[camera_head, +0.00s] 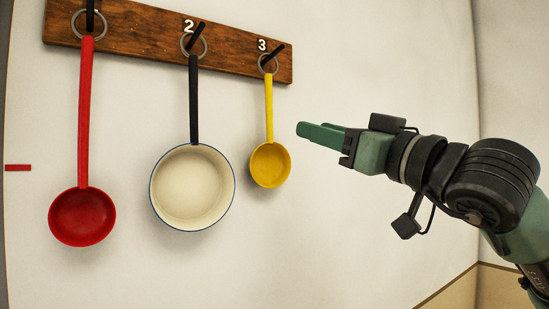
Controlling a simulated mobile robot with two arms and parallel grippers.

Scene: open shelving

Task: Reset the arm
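My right gripper (322,134) comes in from the right and points left, at about the height of the yellow ladle's handle. Its green fingers are seen from the side, and I cannot tell whether they are open or shut. Nothing shows in them. A gap separates it from the yellow ladle (270,166), which hangs from the hook marked 3. A white pan or ladle with a black handle (192,187) hangs from the hook marked 2. A red ladle (82,216) hangs from the leftmost hook. My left gripper is not in view.
The wooden hook rack (150,38) is fixed to the white wall and runs across the upper left. A small red strip (18,167) shows at the left edge. A wall corner stands on the right. The wall below the ladles and gripper is bare.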

